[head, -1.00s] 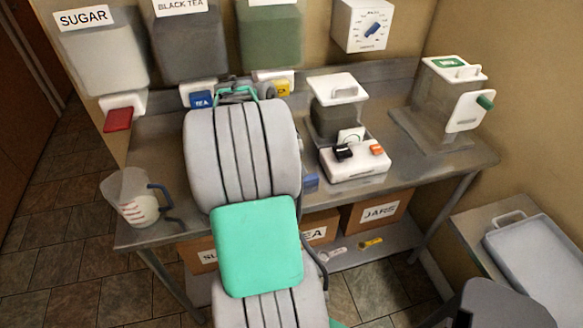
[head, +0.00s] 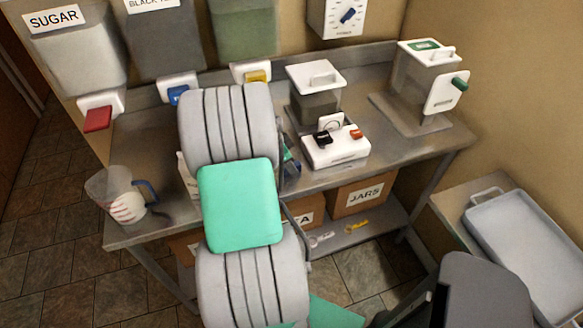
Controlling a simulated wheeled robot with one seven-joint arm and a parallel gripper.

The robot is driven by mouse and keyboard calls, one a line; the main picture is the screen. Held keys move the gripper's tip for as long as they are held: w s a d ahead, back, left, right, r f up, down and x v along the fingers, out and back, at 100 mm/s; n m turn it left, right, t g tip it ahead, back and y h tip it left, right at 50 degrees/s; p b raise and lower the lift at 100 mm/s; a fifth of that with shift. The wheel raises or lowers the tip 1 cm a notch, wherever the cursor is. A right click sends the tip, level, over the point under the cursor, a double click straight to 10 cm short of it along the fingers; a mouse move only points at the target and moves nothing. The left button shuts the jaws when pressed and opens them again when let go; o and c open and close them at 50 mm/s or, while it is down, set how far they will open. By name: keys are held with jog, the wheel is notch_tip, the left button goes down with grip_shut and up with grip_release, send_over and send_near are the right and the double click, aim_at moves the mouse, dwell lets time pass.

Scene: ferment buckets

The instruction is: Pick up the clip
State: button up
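I cannot say for sure which thing is the clip. A small blue object (head: 290,168) shows beside my arm near the table's front edge, partly hidden and too small to make out. A black piece (head: 322,137) and an orange piece (head: 356,134) sit on a white base at the middle of the steel table (head: 400,150). A white long-handled item (head: 320,239) and a yellow one (head: 356,226) lie on the lower shelf. My grey and green arm fills the middle of the head view. My gripper is hidden behind it.
A measuring jug (head: 122,197) stands at the table's left end. A lidded container (head: 316,95) stands behind the white base, a dispenser (head: 425,80) at the right. Wall bins include sugar (head: 75,60). A jars box (head: 360,195) is below. A tray (head: 525,240) lies at right.

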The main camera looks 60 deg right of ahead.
grip_shut()
dwell(0.3)
